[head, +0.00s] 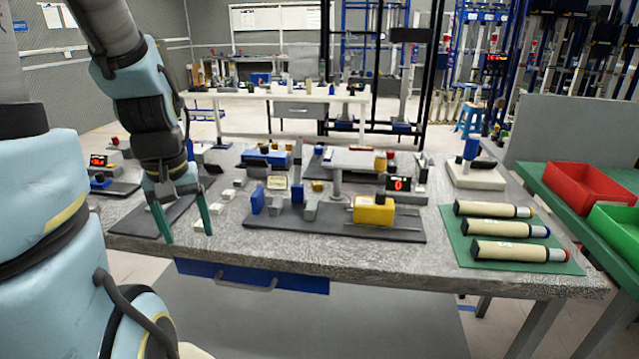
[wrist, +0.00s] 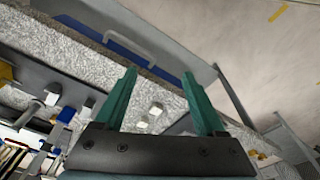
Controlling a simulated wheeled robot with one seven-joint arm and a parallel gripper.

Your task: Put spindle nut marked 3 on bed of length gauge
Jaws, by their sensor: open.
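My gripper (head: 182,222) is open and empty, fingers pointing down above the left front part of the grey speckled table. In the wrist view its green fingers (wrist: 159,75) are spread apart with nothing between the tips. Several small pale pieces (head: 228,195) lie on the table just right of my gripper; two pale blocks (wrist: 155,108) show between the fingers in the wrist view. They may be the spindle nuts, but no mark 3 is readable. What looks like the length gauge is a dark bed (head: 290,222) at table centre, with blue and grey stands, a yellow block (head: 374,211) and a red display (head: 398,184).
A green mat (head: 455,250) with three pale cylinders lies at the right. A white-based device (head: 473,175) stands behind it. Red (head: 590,187) and green bins are on a side bench. More instruments crowd the back and left. The front table strip is clear.

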